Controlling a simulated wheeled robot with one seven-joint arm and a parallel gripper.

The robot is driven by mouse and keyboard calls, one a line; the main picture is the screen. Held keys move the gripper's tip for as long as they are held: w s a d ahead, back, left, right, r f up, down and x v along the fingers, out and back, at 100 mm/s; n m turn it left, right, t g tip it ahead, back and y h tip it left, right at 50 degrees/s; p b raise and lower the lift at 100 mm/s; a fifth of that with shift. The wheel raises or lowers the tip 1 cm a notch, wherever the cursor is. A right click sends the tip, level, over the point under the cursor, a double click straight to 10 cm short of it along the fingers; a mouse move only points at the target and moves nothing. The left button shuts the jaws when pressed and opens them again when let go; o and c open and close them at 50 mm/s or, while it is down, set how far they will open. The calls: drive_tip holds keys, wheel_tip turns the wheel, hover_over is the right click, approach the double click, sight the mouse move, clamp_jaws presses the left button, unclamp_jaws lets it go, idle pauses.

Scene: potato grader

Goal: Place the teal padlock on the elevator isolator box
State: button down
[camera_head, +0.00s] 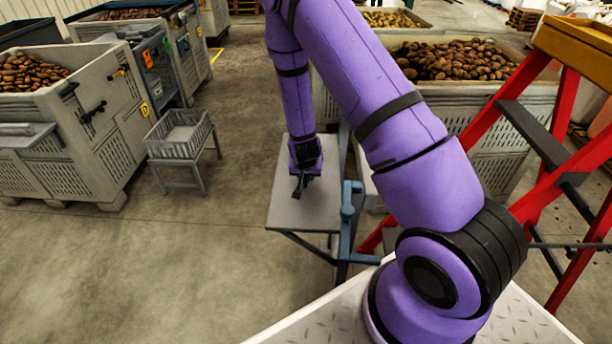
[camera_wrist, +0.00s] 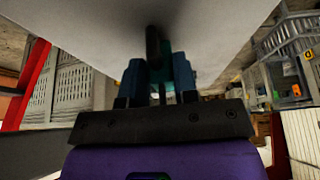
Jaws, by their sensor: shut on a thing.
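My gripper (camera_head: 301,186) is low over the grey tabletop (camera_head: 293,217) in the head view, pointing down. In the wrist view my gripper (camera_wrist: 158,72) is shut on the teal padlock (camera_wrist: 162,76), a small strip of which shows between the two dark blue fingers. A dark upright part, perhaps its shackle, rises past the fingertips against the pale tabletop. In the head view the padlock is too small and hidden to make out. I cannot tell for sure which thing is the elevator isolator box. Small orange and green fittings show on a grey unit (camera_head: 148,62) at the back left.
A potato bin (camera_head: 120,140) stands at the left, with a small grey basket (camera_head: 180,150) on a stand beside it. Another potato bin (camera_head: 500,105) is behind my arm. A red stepladder (camera_head: 540,195) stands at the right. The floor left of the table is clear.

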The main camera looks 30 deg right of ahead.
drive_tip(key=shift+f, duration=0.35)
drive_tip(key=shift+f, duration=0.1)
drive_tip(key=c, duration=0.9)
unclamp_jaws()
